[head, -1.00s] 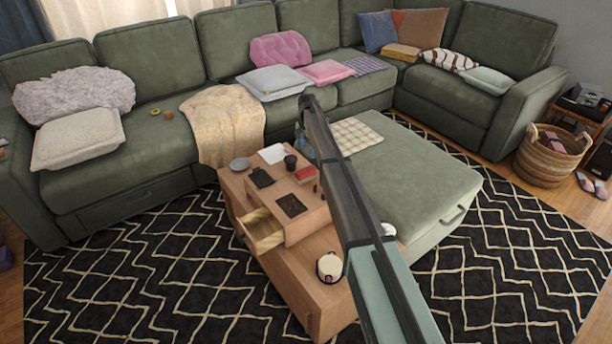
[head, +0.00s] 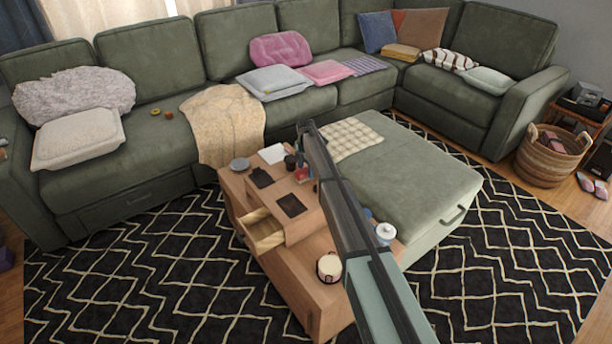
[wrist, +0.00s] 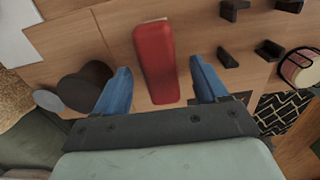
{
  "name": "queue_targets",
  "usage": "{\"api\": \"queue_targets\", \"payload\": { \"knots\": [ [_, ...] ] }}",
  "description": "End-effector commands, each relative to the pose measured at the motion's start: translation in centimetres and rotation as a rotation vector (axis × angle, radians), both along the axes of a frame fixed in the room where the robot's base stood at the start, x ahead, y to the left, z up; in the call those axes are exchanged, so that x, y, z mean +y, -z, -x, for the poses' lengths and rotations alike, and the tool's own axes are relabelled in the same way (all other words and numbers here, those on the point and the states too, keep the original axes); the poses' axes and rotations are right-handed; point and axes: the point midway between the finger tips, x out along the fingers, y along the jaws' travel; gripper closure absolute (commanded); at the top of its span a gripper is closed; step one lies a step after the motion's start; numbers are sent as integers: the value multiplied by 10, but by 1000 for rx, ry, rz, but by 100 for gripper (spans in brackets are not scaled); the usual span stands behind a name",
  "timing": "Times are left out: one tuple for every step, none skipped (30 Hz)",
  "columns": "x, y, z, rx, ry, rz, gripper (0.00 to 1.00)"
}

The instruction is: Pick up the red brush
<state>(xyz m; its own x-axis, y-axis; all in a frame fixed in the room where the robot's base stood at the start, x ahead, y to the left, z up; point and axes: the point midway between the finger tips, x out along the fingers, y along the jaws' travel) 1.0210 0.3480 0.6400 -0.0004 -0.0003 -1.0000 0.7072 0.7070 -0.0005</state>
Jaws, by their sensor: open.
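The red brush (wrist: 155,60) lies on the wooden coffee table, between the two blue fingers of my gripper (wrist: 163,82) in the wrist view. The fingers are apart, with a gap on each side of the brush, and neither visibly touches it. In the head view a small red part of the brush (head: 302,174) shows beside my arm; the rest is hidden. My gripper is low over the far right part of the table there, mostly hidden by my arm.
Several small black pieces (wrist: 229,58) lie to the right. A round box (head: 329,267) sits on the table's near part. The green ottoman (head: 420,185) adjoins on the right.

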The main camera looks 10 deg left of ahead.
Motion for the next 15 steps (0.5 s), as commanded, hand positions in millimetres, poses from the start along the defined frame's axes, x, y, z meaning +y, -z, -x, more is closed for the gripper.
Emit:
{"api": "queue_targets", "payload": {
  "knots": [
    [1, 8, 0, 1, 0, 1, 28],
    [1, 12, 0, 0, 0, 0, 28],
    [1, 18, 0, 0, 0, 0, 28],
    [1, 21, 0, 0, 0, 0, 28],
    [1, 24, 0, 1, 0, 1, 28],
    [1, 26, 0, 0, 0, 0, 28],
    [1, 27, 0, 0, 0, 0, 28],
    [1, 28, 0, 0, 0, 0, 28],
    [1, 28, 0, 0, 0, 0, 28],
    [1, 28, 0, 0, 0, 0, 28],
    [1, 28, 0, 0, 0, 0, 28],
    [1, 28, 0, 0, 0, 0, 28],
    [1, 28, 0, 0, 0, 0, 28],
    [1, 28, 0, 0, 0, 0, 30],
    [1, 28, 0, 0, 0, 0, 33]
  ]
}}
